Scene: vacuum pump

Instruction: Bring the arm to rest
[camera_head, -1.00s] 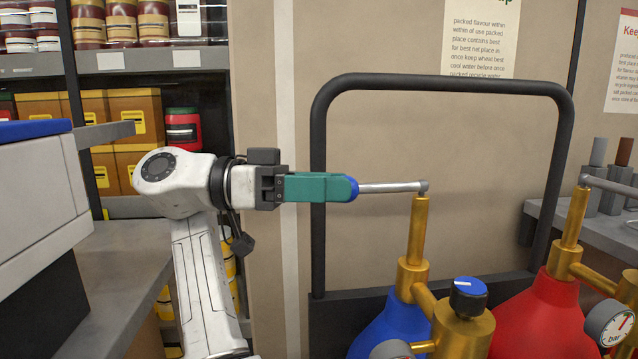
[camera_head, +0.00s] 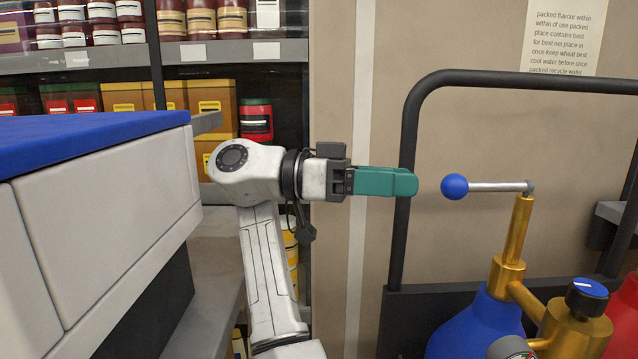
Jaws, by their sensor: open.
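My arm comes up from the lower middle, and my gripper (camera_head: 417,183) with teal fingers points right at about mid-height. It is empty and seen edge-on, so the gap between the fingers hardly shows. A grey lever with a blue ball knob (camera_head: 454,187) stands to the right of the fingertips, apart from them by a short stretch. The lever (camera_head: 500,187) lies about level on top of a brass stem (camera_head: 516,232), which rises from a blue pump body (camera_head: 473,325).
A dark tubular frame (camera_head: 407,140) rises behind the gripper. A blue-topped cabinet (camera_head: 105,205) stands close on the left. Shelves with jars and boxes (camera_head: 125,95) are behind it. A brass fitting with a blue-topped knob (camera_head: 586,297) and part of a red body (camera_head: 624,315) are lower right.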

